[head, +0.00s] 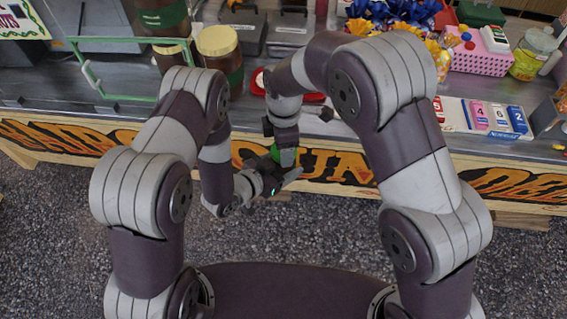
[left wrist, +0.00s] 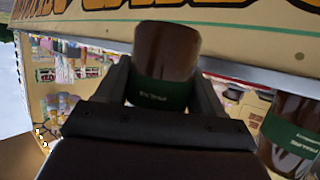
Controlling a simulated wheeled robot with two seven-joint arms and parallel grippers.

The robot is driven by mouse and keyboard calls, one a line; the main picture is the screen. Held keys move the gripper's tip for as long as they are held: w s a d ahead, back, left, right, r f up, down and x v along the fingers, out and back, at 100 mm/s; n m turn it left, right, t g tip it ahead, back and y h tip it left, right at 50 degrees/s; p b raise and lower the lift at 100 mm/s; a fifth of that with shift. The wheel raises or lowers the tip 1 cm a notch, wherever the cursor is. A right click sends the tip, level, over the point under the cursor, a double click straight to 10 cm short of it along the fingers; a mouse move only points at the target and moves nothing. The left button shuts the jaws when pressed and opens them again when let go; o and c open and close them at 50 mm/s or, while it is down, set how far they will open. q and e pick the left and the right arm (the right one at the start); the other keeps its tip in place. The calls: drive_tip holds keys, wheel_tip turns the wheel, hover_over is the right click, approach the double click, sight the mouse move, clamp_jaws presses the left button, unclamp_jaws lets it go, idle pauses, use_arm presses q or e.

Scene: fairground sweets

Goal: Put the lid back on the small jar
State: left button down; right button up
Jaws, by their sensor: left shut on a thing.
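My left gripper (head: 276,178) is in front of the counter, shut on a small brown jar with a green label. In the head view only a green bit of this jar (head: 275,152) shows between the two grippers. In the left wrist view the jar (left wrist: 166,52) stands between the two fingers (left wrist: 163,85). Its mouth is not clear to me. My right gripper (head: 283,143) points down close above the left gripper, by the jar. Its fingers are too small and overlapped to tell what they hold. I cannot make out a loose lid.
The counter (head: 80,120) runs across behind my arms. Larger brown jars with tan lids (head: 217,40) and green labels stand at its left. A red item (head: 315,97) lies behind my right wrist. A pink basket (head: 485,58) and number blocks (head: 497,116) stand at the right.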

drive_tip(key=o, duration=1.2)
drive_tip(key=shift+r, duration=0.1)
drive_tip(key=shift+r, duration=2.2)
drive_tip(key=shift+c, duration=0.3)
